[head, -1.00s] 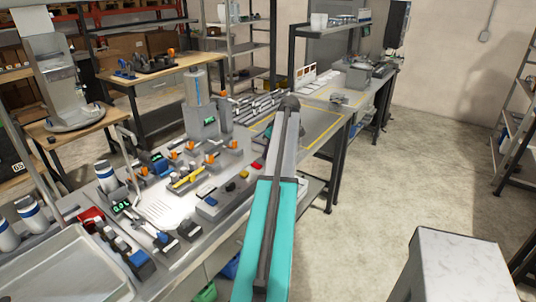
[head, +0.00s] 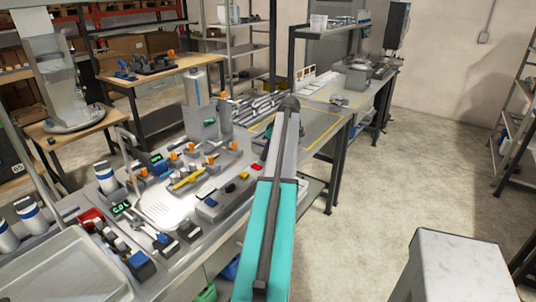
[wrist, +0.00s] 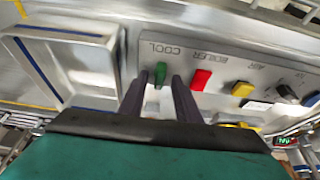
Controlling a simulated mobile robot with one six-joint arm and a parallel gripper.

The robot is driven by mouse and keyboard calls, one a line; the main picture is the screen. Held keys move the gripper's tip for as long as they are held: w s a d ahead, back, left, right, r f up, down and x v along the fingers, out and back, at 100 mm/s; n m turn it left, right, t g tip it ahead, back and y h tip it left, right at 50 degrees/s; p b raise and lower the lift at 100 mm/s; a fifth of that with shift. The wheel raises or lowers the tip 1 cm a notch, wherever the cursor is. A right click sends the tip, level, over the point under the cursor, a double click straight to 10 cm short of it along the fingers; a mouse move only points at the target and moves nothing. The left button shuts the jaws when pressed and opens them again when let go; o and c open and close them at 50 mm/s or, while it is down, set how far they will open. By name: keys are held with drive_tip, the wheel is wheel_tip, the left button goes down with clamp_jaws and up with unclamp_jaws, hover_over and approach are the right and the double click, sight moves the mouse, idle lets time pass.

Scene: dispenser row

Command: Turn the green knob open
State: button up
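The green knob (wrist: 159,75) shows in the wrist view on a grey control panel (wrist: 220,62), under the upside-down label COOL. Its handle points roughly up and down in that picture. My gripper (wrist: 160,78) is open, with one dark fingertip on each side of the green knob. A small gap seems to show on both sides; I cannot tell whether a finger touches it. In the head view the panel box (head: 222,204) sits at the bench's near edge, and my arm hides the green knob and my gripper.
Beside the green knob are a red knob (wrist: 201,79) labelled BOILER, a yellow knob (wrist: 243,89) labelled AIR and a black knob (wrist: 288,94). A square metal frame (wrist: 62,62) lies left of it. Valves with orange handles (head: 190,147) crowd the bench behind.

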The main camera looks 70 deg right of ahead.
drive_tip(key=b+v, duration=0.3)
drive_tip(key=v, duration=1)
drive_tip(key=shift+s+r, duration=0.2)
drive_tip(key=shift+r, duration=0.05)
idle(0.4)
